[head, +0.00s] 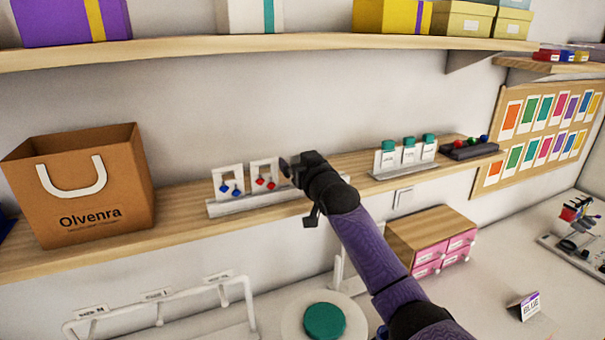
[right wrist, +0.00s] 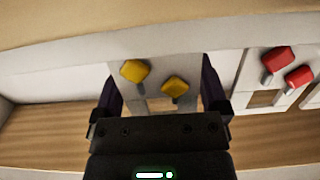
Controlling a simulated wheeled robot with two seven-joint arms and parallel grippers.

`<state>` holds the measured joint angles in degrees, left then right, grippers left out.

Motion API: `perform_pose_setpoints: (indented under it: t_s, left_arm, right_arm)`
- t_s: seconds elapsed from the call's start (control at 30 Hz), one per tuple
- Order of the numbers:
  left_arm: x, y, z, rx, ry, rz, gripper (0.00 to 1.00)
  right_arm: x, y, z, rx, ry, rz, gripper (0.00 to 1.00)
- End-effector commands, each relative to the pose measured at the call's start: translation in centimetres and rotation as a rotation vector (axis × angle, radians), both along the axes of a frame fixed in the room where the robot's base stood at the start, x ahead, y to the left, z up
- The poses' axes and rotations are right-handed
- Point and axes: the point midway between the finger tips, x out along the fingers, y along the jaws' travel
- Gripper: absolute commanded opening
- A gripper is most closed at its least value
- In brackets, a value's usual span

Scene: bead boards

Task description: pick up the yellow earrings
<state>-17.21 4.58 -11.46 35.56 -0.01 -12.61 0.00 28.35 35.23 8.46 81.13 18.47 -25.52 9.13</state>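The yellow earrings (right wrist: 174,86) hang as a pair on a white card (right wrist: 155,59) in the right wrist view. My right gripper (right wrist: 160,84) has its two dark fingers apart, one on each side of this card. I cannot tell whether the fingers touch the card's edges. In the head view my right gripper (head: 297,168) is at the right part of the white earring stand (head: 250,205) and hides the yellow earrings. My left gripper is not in view.
Red earrings (head: 265,182) and blue earrings (head: 231,188) stand on cards left of my gripper. A brown bag (head: 100,200) stands further left on the wooden shelf (head: 180,215). A stand with green-topped cards (head: 408,155) is to the right. An upper shelf (head: 250,44) runs above.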

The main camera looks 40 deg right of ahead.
Motion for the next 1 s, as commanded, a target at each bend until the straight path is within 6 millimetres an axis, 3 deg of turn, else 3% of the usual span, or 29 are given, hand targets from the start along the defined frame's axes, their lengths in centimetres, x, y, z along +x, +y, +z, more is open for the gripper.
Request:
perform_pose_setpoints:
  t_s: [0.03,0.07,0.4,0.67,0.77,1.0]
  left_arm:
    - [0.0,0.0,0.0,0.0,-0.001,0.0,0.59]
    - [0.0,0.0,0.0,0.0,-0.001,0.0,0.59]
    - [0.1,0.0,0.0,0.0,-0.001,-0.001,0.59]
    - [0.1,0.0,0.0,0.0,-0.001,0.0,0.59]
    - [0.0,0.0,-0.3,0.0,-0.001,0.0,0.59]
    - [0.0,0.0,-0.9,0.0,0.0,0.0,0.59]
  right_arm:
    - [0.0,0.0,0.0,0.0,0.0,0.0,0.81]
    - [0.0,0.0,0.0,0.0,0.0,0.0,0.75]
    - [0.0,0.0,0.0,0.0,0.0,0.0,0.03]
    - [0.0,0.0,0.2,0.0,-0.001,0.0,0.0]
    - [0.0,0.0,2.0,-0.003,-0.006,0.001,0.0]
    - [0.0,0.0,8.2,-0.002,-0.005,0.0,0.0]
